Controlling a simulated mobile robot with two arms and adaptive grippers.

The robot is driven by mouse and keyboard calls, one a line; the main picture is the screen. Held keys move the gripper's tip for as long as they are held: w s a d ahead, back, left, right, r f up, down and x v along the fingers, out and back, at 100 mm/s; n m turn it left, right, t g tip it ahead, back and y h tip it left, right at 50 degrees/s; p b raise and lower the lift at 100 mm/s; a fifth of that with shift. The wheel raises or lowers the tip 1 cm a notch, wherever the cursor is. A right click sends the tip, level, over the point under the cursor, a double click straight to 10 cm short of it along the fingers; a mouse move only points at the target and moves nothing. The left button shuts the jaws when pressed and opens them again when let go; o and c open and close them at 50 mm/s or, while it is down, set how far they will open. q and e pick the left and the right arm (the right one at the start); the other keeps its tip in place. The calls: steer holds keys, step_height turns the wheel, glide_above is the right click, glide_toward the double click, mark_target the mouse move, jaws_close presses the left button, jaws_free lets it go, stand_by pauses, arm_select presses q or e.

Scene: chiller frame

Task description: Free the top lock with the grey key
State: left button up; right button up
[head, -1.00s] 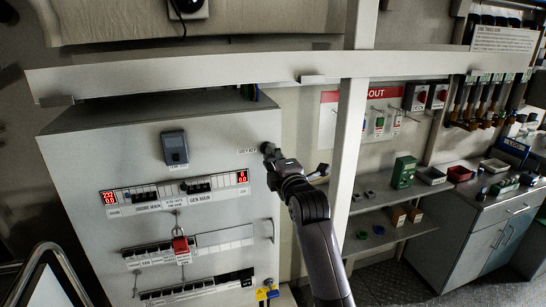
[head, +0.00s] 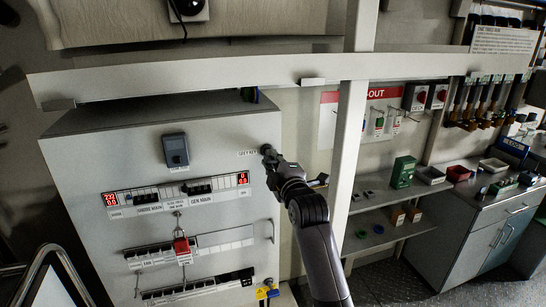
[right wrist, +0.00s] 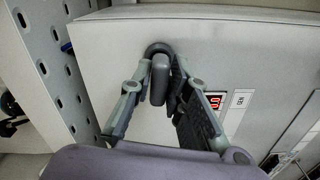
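The grey key (right wrist: 158,80) hangs from a dark round fitting on the panel face in the right wrist view. The "GREY KEY" label (head: 247,153) is beside that fitting near the panel's upper right edge. My right gripper (head: 268,158) is at the key; in the right wrist view its two fingers (right wrist: 160,72) stand on either side of it. I cannot tell whether both fingers press on it. I cannot make out for sure which fitting is the top lock; a red padlock (head: 181,246) hangs at the middle of the panel. My left gripper is not in view.
The panel (head: 90,160) carries breaker rows, red displays and a dark grey box (head: 176,150). A pale upright post (head: 345,160) stands just right of my right arm, and a horizontal rail (head: 240,72) crosses above. Blue and yellow items (head: 267,293) hang low.

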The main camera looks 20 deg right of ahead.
steer(key=shift+r, duration=0.1)
steer(key=shift+r+m+p, duration=0.1)
steer(key=shift+m+p, duration=0.5)
steer(key=shift+m, duration=0.9)
steer(key=shift+m+p, duration=0.75)
steer(key=shift+m, duration=0.65)
